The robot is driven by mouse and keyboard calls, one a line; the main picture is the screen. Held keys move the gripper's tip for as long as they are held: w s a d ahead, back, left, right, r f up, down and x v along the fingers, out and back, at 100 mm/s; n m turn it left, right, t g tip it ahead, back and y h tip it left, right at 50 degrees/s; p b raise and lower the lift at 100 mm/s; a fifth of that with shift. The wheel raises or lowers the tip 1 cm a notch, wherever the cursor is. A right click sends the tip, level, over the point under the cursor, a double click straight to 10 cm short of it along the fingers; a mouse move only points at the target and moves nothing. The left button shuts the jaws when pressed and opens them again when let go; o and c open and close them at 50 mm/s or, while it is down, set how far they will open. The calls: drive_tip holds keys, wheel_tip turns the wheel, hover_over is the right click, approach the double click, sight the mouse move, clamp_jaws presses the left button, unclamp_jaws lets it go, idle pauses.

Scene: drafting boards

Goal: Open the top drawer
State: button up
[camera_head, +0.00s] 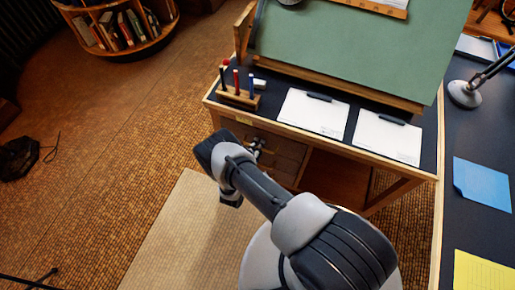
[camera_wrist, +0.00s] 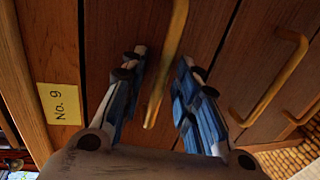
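The wooden drawer unit (camera_head: 283,155) is under the front left of the drafting desk, and its drawers look shut. In the wrist view the scene is turned sideways, with the desk's top edge towards the left. The top drawer (camera_wrist: 108,45) has a brass bar handle (camera_wrist: 172,62). My gripper (camera_wrist: 160,62) has its two blue fingers apart, one on each side of this handle, with gaps showing. In the head view my gripper (camera_head: 257,148) is at the drawer fronts, partly hidden by my wrist. A lower drawer's handle (camera_wrist: 272,85) is to the right in the wrist view.
A yellow "No. 9" label (camera_wrist: 59,104) is on the wood beside the top drawer. The desk (camera_head: 262,122) carries a pen rack (camera_head: 239,98), papers (camera_head: 313,112) and a green board (camera_head: 355,45). A pale mat (camera_head: 180,225) lies on open floor to the left.

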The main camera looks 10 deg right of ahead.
drive_tip(key=shift+w, duration=0.1)
drive_tip(key=shift+c, duration=0.4)
clamp_jaws()
idle(0.3)
